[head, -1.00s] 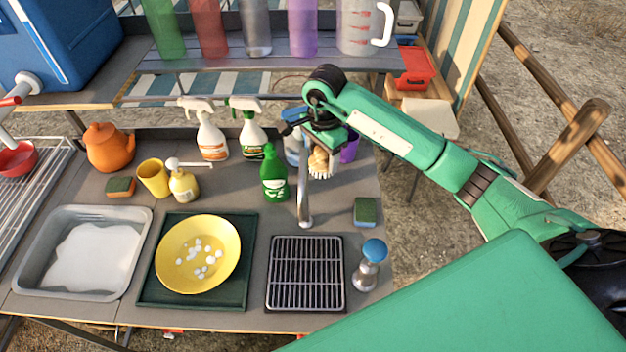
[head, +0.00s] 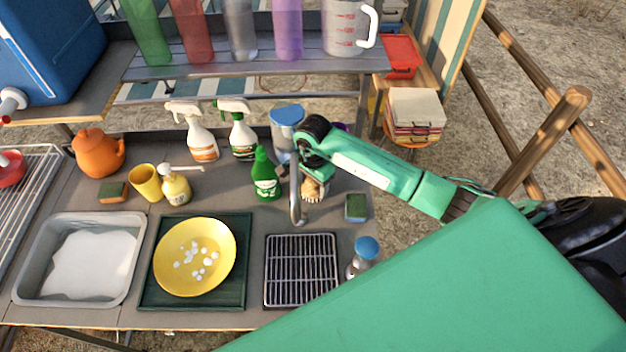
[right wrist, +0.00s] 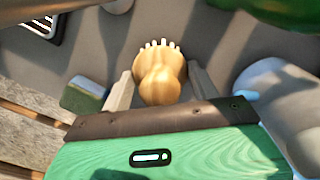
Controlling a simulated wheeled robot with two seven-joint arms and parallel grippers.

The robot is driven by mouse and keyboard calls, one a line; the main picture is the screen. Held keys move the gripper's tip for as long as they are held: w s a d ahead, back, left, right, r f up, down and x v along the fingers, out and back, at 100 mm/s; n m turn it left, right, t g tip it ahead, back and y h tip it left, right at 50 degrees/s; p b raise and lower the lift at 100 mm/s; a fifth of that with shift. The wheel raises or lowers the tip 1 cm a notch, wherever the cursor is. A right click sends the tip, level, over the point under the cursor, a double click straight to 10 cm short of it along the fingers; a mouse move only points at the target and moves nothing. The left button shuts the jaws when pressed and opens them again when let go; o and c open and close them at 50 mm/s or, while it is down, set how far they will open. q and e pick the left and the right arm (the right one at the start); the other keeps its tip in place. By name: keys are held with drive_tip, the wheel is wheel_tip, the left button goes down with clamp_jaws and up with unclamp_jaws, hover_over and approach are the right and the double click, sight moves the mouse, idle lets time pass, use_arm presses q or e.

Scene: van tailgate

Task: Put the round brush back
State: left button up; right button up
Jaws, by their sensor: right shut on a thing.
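The round brush (head: 313,188) has a wooden body and pale bristles. It hangs below my right gripper (head: 314,177), just right of the tap (head: 297,190). In the right wrist view, the brush (right wrist: 160,75) sits between the two pale fingers of the right gripper (right wrist: 160,88), which is shut on it. The bristles point away from the palm. I cannot tell whether the brush touches the counter. A purple thing (head: 340,128) behind the arm is mostly hidden. My left gripper is out of view.
A blue-lidded container (head: 286,130) and a green bottle (head: 265,178) stand left of the brush. A sponge (head: 355,207) lies to its right. A black rack (head: 301,270) and a blue-topped shaker (head: 364,256) are nearer. A yellow plate (head: 195,257) holds white bits.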

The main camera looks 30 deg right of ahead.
drive_tip(key=shift+f+b, duration=0.25)
drive_tip(key=shift+b, duration=0.1)
drive_tip(key=o, duration=0.9)
drive_tip(key=shift+r, duration=0.1)
drive_tip(key=shift+o, duration=0.2)
drive_tip(key=shift+r+p, duration=0.2)
drive_tip(key=shift+p, duration=0.2)
wheel_tip(320, 180, up, 11)
drive_tip(key=b, duration=0.4)
drive_tip(key=shift+r+b, duration=0.3)
drive_tip(key=shift+r, duration=0.15)
